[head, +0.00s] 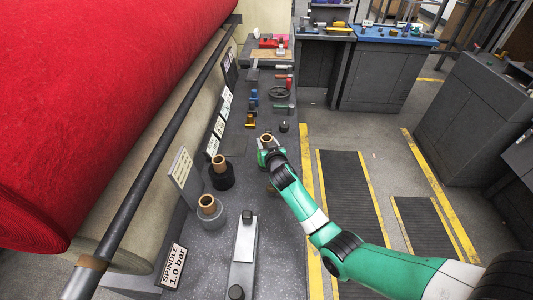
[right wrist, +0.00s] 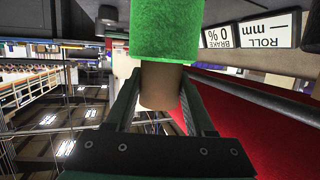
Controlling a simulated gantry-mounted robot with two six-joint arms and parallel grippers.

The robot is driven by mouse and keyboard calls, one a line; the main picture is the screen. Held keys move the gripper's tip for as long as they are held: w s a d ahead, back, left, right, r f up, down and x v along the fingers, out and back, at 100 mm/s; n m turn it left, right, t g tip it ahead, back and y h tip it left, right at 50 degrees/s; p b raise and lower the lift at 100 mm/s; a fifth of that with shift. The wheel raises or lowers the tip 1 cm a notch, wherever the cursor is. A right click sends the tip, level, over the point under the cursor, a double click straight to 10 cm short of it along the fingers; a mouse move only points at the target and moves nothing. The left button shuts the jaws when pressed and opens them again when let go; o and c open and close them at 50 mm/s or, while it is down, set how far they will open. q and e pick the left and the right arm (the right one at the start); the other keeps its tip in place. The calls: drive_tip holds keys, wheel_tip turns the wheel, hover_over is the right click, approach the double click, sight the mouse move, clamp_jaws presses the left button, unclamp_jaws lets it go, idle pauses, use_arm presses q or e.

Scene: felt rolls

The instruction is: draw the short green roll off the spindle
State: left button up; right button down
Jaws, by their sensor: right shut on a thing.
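The short green roll (right wrist: 165,28) fills the top of the right wrist view. Its bare tan core (right wrist: 158,90) sticks out of it toward my wrist. My right gripper (right wrist: 161,78) is shut on this core, one finger on each side. In the head view my right gripper (head: 270,156) is at the grey bench, with a tan core end (head: 267,139) beside its fingers. The green of the roll is hard to tell from my green arm there. I cannot make out the spindle or whether the roll is still around it. My left gripper is not in view.
A black roll (head: 221,178) and a grey roll (head: 210,216) with tan cores stand to the left on the bench. A grey metal fixture (head: 242,262) lies nearer. A large red roll (head: 90,95) and a dark bar (head: 150,165) border the left. Small tools lie farther back.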

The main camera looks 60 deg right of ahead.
sight(267, 138)
drive_tip(key=shift+r+p, duration=1.3)
drive_tip(key=shift+r, duration=0.45)
drive_tip(key=shift+r, duration=0.1)
wheel_tip(267, 138, up, 10)
drive_tip(key=p, duration=0.8)
